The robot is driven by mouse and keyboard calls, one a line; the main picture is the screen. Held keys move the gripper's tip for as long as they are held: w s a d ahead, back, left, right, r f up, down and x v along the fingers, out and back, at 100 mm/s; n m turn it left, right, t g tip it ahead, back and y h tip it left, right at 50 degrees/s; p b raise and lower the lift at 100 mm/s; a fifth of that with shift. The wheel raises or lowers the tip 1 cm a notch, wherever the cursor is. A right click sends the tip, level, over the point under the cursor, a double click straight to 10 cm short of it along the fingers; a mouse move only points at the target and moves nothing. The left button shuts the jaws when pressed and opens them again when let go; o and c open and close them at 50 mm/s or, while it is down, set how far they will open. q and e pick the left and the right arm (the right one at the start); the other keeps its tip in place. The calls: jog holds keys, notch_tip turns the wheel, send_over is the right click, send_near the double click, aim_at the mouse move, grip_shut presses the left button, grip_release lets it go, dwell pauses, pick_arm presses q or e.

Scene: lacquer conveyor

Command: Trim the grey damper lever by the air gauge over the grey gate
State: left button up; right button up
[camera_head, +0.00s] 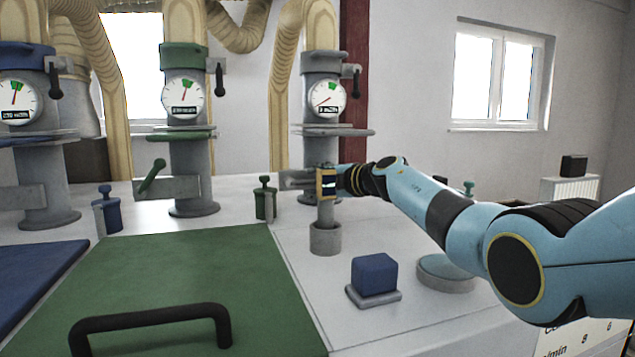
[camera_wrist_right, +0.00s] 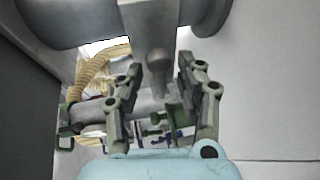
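The grey duct (camera_head: 321,155) is the rightmost of three ducts in the head view. Its round air gauge (camera_head: 326,98) has a needle pointing to the lower left, away from the green sector at the top. My right gripper (camera_wrist_right: 160,70) is open at the front of this duct below the gauge. In the wrist view a grey rounded lever end (camera_wrist_right: 157,76) lies between its two spread fingers, with gaps seen on both sides. In the head view my wrist hides most of the grey lever and the fingertips. My left gripper is not in view.
A green duct (camera_head: 190,155) with a green lever (camera_head: 152,177) stands left of it. A green panel (camera_head: 190,275) with a black handle (camera_head: 150,318) lies in front. A blue block (camera_head: 373,274) and a round grey dish (camera_head: 445,273) stand below my right arm.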

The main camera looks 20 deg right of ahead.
grip_shut()
jog(key=shift+s, duration=0.1)
dwell(0.3)
jog(key=r+n, duration=0.1)
jog(key=n+h, duration=0.1)
jog(key=n, duration=0.1)
jog(key=shift+a+r+g+h, duration=0.3)
jog(key=shift+r+g, duration=0.05)
jog(key=shift+g, duration=0.05)
jog(key=shift+c, duration=0.8)
grip_release()
jog(key=shift+o, duration=0.8)
jog(key=shift+d, duration=0.1)
jog(key=shift+r, duration=0.15)
